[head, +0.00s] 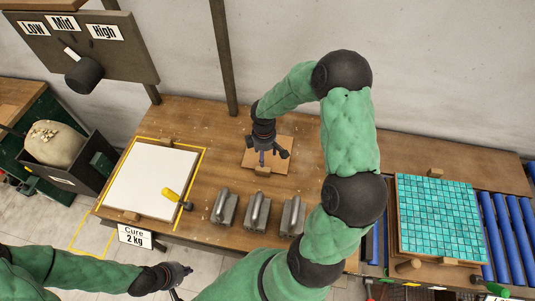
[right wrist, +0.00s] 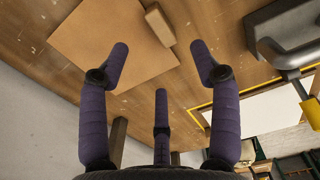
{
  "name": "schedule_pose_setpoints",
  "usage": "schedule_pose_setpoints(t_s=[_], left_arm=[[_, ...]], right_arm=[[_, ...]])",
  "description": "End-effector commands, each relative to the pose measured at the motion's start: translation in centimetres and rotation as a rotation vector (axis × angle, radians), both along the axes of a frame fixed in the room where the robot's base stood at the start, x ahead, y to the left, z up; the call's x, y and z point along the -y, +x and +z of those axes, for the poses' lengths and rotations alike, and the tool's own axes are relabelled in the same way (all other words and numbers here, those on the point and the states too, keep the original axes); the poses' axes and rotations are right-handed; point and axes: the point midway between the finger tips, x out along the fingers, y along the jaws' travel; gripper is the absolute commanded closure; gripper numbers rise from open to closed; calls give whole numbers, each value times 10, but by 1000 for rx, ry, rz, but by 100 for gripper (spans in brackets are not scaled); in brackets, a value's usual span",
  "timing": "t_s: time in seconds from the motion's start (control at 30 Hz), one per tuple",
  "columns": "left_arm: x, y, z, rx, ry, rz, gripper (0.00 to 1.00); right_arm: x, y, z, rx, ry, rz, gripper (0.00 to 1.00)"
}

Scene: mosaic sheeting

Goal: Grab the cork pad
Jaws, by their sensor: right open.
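The cork pad (head: 251,160) is a flat tan square lying on the wooden bench, with a small wooden block (head: 262,170) at its near edge. In the right wrist view the cork pad (right wrist: 110,40) lies beyond my fingers, with the block (right wrist: 160,24) at its edge. My right gripper (head: 267,154) is over the pad and partly hides it. In the wrist view its fingers (right wrist: 159,55) are spread, with nothing between them. My left gripper (head: 182,274) is low at the front left, away from the pad; its jaw state is unclear.
Several items share the bench (head: 215,160): a white board (head: 150,180) inside yellow tape, a yellow-handled tool (head: 172,195), three metal weights (head: 258,213) in front of the pad, and a teal mosaic sheet (head: 438,215) at right. Blue rollers (head: 505,235) lie beyond it. The wall (head: 420,60) stands behind.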

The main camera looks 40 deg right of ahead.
Motion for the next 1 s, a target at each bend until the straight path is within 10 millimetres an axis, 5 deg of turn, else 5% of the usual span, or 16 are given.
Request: schedule_pose_setpoints(t_s=[0.1, 1.0], left_arm=[[0, 0, -15, 0, 0, 0, 100], [0, 0, -34, 0, 0, 0, 100]], right_arm=[[0, 0, -14, 0, 0, 0, 37], [-4, 5, -105, -2, 1, 1, 37]])
